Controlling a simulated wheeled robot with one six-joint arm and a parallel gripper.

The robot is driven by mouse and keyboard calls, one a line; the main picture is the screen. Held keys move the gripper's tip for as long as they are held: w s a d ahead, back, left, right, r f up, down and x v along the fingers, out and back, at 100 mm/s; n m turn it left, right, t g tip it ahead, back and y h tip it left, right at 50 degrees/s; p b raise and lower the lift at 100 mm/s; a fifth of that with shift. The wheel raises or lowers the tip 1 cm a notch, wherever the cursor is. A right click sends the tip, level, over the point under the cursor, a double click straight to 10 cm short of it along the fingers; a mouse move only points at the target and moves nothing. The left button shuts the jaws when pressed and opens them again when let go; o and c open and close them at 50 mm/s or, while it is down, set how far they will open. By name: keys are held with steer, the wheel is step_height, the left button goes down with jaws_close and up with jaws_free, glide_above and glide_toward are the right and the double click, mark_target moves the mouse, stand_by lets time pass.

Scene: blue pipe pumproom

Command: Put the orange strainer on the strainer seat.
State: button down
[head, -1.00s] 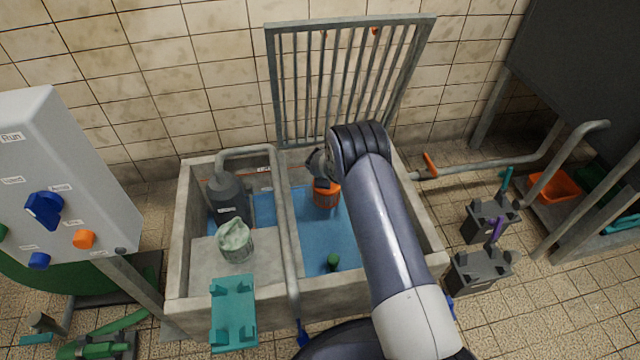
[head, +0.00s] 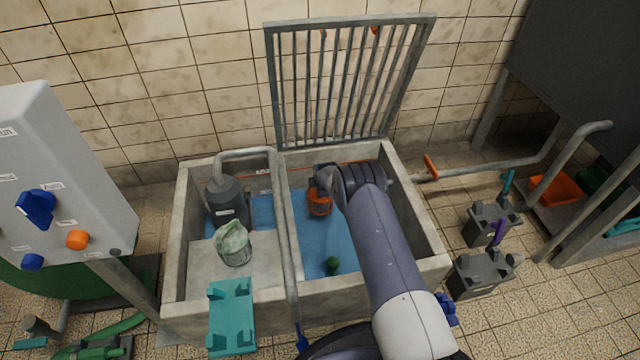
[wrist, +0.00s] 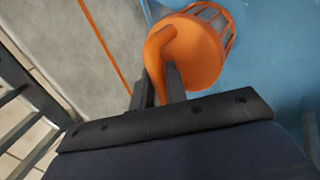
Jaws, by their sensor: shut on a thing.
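The orange strainer (head: 320,203), a caged basket with a solid orange cap, is inside the right, blue-floored bay of the concrete basin. My gripper (head: 322,184) is above it. In the wrist view, my gripper (wrist: 160,88) is shut on the curved orange handle of the strainer (wrist: 195,52), with the cage pointing away from the fingers. I cannot tell whether the strainer touches the blue surface. I cannot make out for certain which part is the strainer seat.
A pipe (head: 285,220) divides the concrete basin (head: 425,235). A dark pump (head: 226,198) and a cloth-topped basket (head: 234,245) stand on the left. A raised grating (head: 345,85) stands behind. A small green knob (head: 333,265) is in the right bay; blue surface around it is clear.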

step_height(320, 180, down, 4)
steer(key=shift+f+b, duration=0.1)
steer(key=shift+b, duration=0.95)
step_height(320, 180, down, 2)
steer(key=b, duration=0.3)
steer(key=shift+f+b, duration=0.25)
steer(key=shift+b, duration=0.05)
steer(key=c, duration=1.3)
jaws_free()
steer(key=shift+c, duration=0.2)
steer(key=p+v, duration=0.5)
steer(key=v, duration=0.6)
steer(key=shift+w+f, duration=0.1)
steer(key=shift+f, duration=0.1)
